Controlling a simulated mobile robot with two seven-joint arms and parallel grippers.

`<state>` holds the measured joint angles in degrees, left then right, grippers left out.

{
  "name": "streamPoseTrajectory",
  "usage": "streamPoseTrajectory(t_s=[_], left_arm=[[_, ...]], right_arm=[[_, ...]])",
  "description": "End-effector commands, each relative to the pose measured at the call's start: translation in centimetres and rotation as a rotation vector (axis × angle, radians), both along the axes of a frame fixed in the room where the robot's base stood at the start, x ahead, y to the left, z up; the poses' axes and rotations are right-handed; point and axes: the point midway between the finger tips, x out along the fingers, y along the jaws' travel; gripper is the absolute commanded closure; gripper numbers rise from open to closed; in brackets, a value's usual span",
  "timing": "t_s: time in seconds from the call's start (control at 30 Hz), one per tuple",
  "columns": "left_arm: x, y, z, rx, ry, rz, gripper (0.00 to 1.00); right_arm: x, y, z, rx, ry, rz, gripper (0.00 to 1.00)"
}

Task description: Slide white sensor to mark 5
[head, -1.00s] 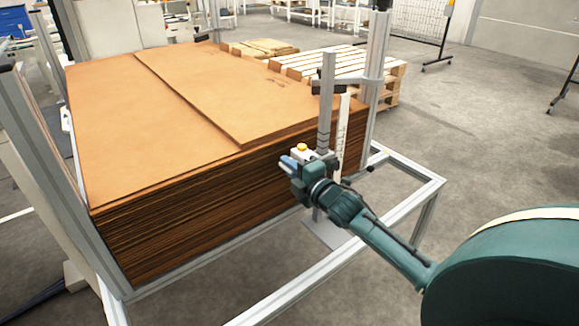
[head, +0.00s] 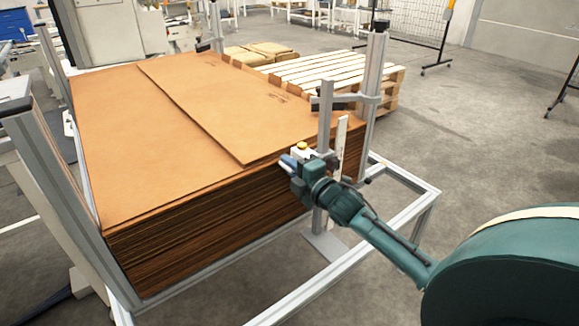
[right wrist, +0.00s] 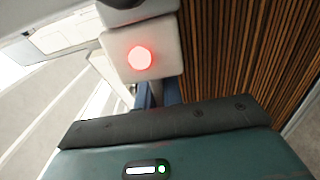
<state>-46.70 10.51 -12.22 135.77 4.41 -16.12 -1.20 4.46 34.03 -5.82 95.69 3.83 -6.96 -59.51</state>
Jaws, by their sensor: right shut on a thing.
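My left gripper is out of view.
The cardboard stack (head: 160,130) fills the frame's left and middle, close to the post. A grey clamp arm (head: 350,99) crosses near the post's top. A low metal frame rail (head: 330,275) runs in front. Wooden pallets (head: 335,70) stand behind. Floor at right is clear.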

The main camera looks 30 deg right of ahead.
Motion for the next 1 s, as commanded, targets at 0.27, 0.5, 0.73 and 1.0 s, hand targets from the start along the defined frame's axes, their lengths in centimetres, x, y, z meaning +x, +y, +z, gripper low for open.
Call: streamPoseTrajectory(t_s=[0.27,0.5,0.73,1.0], left_arm=[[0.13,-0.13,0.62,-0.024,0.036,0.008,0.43],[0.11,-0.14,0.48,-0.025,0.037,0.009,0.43],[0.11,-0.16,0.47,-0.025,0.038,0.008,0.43],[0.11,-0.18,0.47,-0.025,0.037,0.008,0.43]], right_arm=[[0.05,-0.02,2.47,-0.001,-0.006,0.001,1.00],[0.08,-0.05,2.58,0.000,-0.011,0.001,1.00],[0.07,-0.05,2.54,0.000,-0.011,0.001,0.75],[0.03,-0.01,2.24,-0.001,-0.005,0.000,0.69]])
